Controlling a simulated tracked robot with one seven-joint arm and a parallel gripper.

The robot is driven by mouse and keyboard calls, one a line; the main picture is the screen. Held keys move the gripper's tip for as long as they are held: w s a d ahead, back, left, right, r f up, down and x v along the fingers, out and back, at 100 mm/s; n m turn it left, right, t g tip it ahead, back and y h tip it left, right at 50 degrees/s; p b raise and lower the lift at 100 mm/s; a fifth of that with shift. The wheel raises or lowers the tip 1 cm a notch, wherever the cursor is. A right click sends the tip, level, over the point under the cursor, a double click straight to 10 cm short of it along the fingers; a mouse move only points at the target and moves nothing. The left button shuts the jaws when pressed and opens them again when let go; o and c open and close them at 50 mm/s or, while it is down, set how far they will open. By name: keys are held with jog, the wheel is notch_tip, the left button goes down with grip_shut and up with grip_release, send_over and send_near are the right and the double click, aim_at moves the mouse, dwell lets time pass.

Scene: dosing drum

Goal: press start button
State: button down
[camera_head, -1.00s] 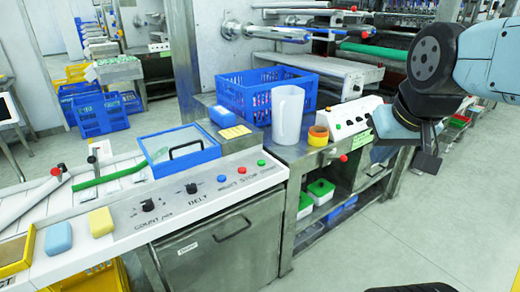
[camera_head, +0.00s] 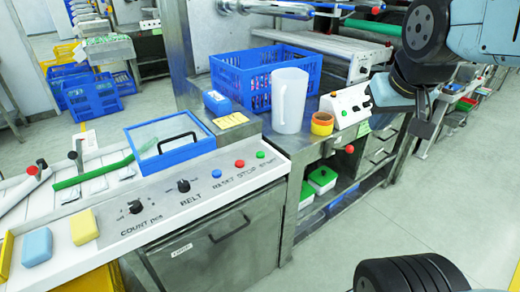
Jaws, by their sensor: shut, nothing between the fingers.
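The green start button (camera_head: 260,154) is the rightmost of three on the sloped white control panel (camera_head: 160,215), with START lettering below it. The red stop button (camera_head: 239,163) and the blue reset button (camera_head: 217,174) sit in a row to its left. My gripper (camera_head: 427,127) is shut and empty. It hangs at the upper right over the floor, well to the right of the panel and apart from it. Its fingertips show only small and dark.
A white jug (camera_head: 290,100), an orange roll (camera_head: 322,123) and a small white control box (camera_head: 346,105) stand on the bench behind and right. A blue crate (camera_head: 265,72) is behind them. Floor at right is clear.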

jog(key=w+d+n+t+h, duration=0.1)
jog(key=w+n+t, duration=0.15)
jog(key=w, duration=1.05)
jog(key=n+g+y, duration=0.2)
jog(key=n+y, duration=0.6)
jog(key=n, duration=0.7)
send_over(262, 155)
notch_tip(262, 155, down, 18)
jog(key=f, duration=0.1)
jog(key=shift+r, duration=0.25)
jog(key=shift+f, duration=4.4)
